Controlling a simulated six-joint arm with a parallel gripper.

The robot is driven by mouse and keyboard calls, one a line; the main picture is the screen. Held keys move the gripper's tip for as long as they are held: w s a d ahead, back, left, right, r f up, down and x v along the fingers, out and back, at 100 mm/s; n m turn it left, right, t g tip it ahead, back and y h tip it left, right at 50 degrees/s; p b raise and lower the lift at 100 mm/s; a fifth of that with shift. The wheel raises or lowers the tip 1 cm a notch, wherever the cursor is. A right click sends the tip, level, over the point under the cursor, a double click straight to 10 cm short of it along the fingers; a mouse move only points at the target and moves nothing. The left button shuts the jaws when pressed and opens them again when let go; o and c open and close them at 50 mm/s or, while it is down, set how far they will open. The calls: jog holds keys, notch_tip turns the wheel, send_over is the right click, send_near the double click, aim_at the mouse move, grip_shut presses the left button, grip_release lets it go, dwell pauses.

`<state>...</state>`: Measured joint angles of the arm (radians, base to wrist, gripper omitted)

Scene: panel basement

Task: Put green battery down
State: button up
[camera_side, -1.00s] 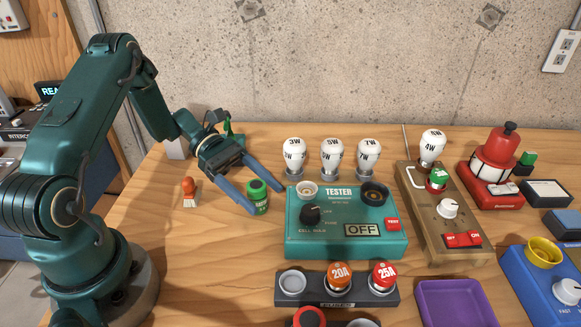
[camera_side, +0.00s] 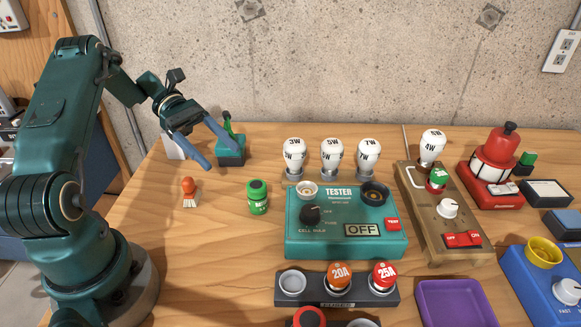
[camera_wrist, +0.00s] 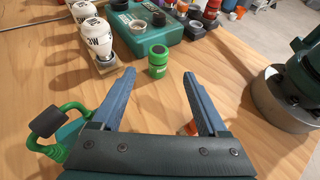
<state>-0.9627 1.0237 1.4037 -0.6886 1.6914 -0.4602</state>
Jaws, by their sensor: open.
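The green battery (camera_side: 258,198) stands upright on the wooden table, just left of the teal tester. It has a dark ring on top and also shows in the wrist view (camera_wrist: 158,61), beyond the gap between my fingertips. My gripper (camera_side: 222,150) is open and empty, raised above the table behind and to the left of the battery. Its two blue fingers (camera_wrist: 158,74) are spread wide in the wrist view. Nothing touches the battery.
The teal tester (camera_side: 300,240) is right of the battery, with several white bulbs (camera_side: 331,155) behind it. A fuse holder (camera_side: 337,303) is in front.

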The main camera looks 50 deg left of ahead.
jog(key=s+d+r+m+t+y, duration=0.1)
jog(key=s+d+r+m+y, duration=0.3)
jog(key=m, duration=0.5)
jog(key=s+d+r+m+t+y, duration=0.2)
jog(key=s+d+r+m+y, duration=0.2)
jog(key=s+d+m+y, duration=0.3)
jog(key=d+m+y, duration=0.2)
jog(key=m, duration=0.1)
jog(key=shift+d+r+m+t, duration=0.2)
jog(key=shift+r+m+t, duration=0.1)
dwell(0.5)
